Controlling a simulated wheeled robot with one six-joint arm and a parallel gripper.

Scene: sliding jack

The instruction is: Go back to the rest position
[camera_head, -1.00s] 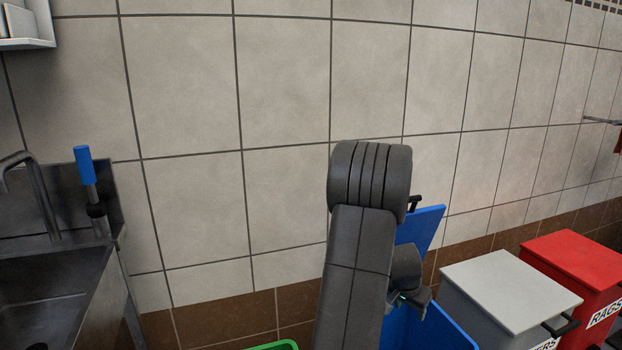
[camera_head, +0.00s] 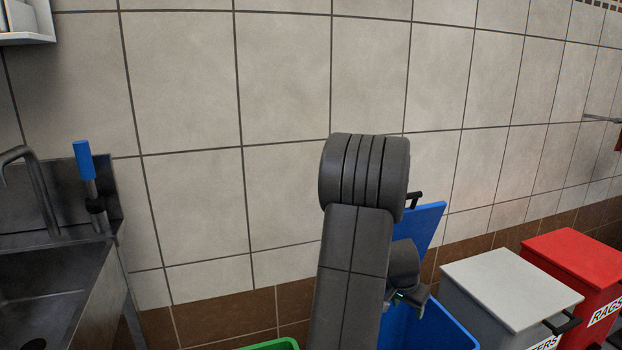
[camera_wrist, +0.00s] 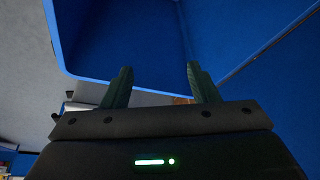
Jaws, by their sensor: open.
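My gripper (camera_wrist: 160,85) is open in the wrist view, its two dark fingers apart with nothing between them. The inside of a blue bin (camera_wrist: 125,40) fills the upper part of that view, beyond the fingertips. In the head view my arm rises in the middle and hides part of the blue bin (camera_head: 440,330). The bin's blue lid (camera_head: 428,225) stands raised behind my arm.
A grey lidded bin (camera_head: 510,285) and a red bin labelled RAGS (camera_head: 575,262) stand to the right. A green rim (camera_head: 270,345) shows at the bottom. A metal sink (camera_head: 50,285) with a blue-handled lever (camera_head: 85,162) is at the left. A tiled wall (camera_head: 290,100) closes the back.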

